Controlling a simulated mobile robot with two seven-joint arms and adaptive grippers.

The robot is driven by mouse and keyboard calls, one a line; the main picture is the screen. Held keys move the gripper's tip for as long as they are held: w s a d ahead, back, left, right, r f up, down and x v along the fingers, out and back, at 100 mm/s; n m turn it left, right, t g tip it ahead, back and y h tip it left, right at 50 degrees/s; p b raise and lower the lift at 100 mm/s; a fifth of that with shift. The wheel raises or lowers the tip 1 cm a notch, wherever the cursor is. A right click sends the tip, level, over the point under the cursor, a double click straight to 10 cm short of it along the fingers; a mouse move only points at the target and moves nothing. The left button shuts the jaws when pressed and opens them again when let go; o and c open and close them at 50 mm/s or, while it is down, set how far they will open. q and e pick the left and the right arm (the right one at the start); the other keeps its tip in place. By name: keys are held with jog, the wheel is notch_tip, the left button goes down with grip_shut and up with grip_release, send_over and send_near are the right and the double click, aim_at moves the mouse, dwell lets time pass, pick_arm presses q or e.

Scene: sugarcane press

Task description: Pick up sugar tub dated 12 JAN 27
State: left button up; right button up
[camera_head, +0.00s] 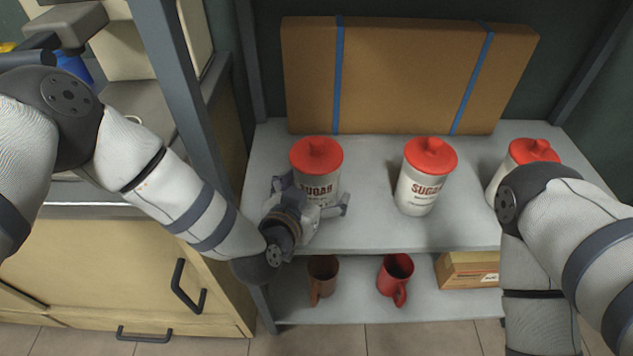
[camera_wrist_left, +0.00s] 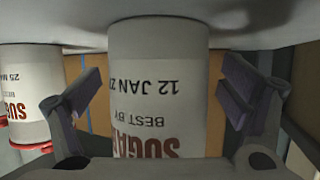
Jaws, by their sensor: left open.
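Three white sugar tubs with red lids stand on the upper shelf. The left tub (camera_head: 318,185) fills the middle of the left wrist view (camera_wrist_left: 158,85), upside down there, and its label reads "BEST BY 12 JAN 27". My left gripper (camera_head: 314,200) is open in front of this tub, its fingers to either side with gaps. In the left wrist view its fingers (camera_wrist_left: 160,100) flank the tub without visible contact. The middle tub (camera_head: 418,190) also shows at the left wrist view's left edge (camera_wrist_left: 22,90), its date starting "25". The right tub (camera_head: 515,165) is partly behind my right arm. My right gripper is out of view.
A cardboard box (camera_head: 410,80) with blue straps stands behind the tubs. The lower shelf holds a brown mug (camera_head: 322,275), a red mug (camera_head: 395,272) and a small box (camera_head: 467,268). A grey shelf post (camera_head: 185,90) stands close to my left arm.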

pick_arm(q)
jog(key=shift+w+d+f, duration=0.1)
jog(key=shift+w, duration=0.1)
jog(key=c, duration=1.7)
